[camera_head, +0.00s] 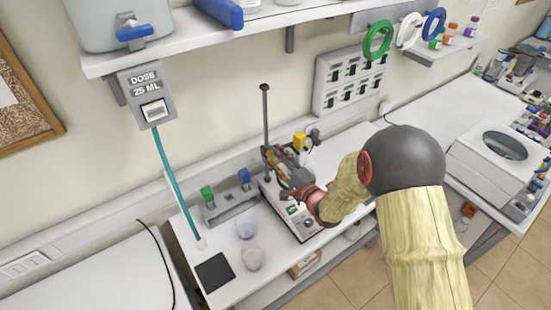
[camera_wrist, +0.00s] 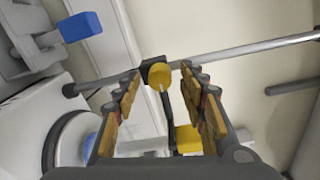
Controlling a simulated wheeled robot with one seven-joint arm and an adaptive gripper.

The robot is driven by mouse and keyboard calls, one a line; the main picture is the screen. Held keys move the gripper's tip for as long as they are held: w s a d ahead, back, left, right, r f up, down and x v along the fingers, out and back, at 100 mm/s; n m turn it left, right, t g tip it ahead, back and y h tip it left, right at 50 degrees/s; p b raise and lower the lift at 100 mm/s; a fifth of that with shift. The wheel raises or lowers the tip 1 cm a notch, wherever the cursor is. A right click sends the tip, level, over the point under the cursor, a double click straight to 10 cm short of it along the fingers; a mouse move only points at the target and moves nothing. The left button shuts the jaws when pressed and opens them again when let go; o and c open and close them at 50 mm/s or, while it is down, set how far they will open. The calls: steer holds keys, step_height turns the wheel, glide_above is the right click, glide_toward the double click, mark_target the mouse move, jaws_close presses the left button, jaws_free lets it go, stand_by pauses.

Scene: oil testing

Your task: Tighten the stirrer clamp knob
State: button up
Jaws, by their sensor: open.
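The stirrer stand has an upright metal rod (camera_head: 265,115) rising from a white base unit (camera_head: 293,213) on the bench. In the wrist view the rod (camera_wrist: 235,52) runs across the picture, with a dark clamp (camera_wrist: 150,68) on it. A round yellow clamp knob (camera_wrist: 160,78) faces the wrist camera. My gripper (camera_wrist: 161,80) is open, with one finger on each side of the knob and gaps visible on both sides. A second yellow part (camera_wrist: 188,139) shows lower, partly behind the right finger. In the head view my gripper (camera_head: 284,180) covers part of the stand.
A grey rack (camera_head: 229,206) with green and blue handles stands left of the stand. Two small round vessels (camera_head: 246,229) and a black pad (camera_head: 214,272) lie in front. A switch panel (camera_head: 349,78) is on the wall behind. A shelf (camera_head: 190,40) overhangs the left.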

steer(key=v, duration=1.1)
steer(key=shift+s+d, duration=0.25)
steer(key=shift+s, duration=0.05)
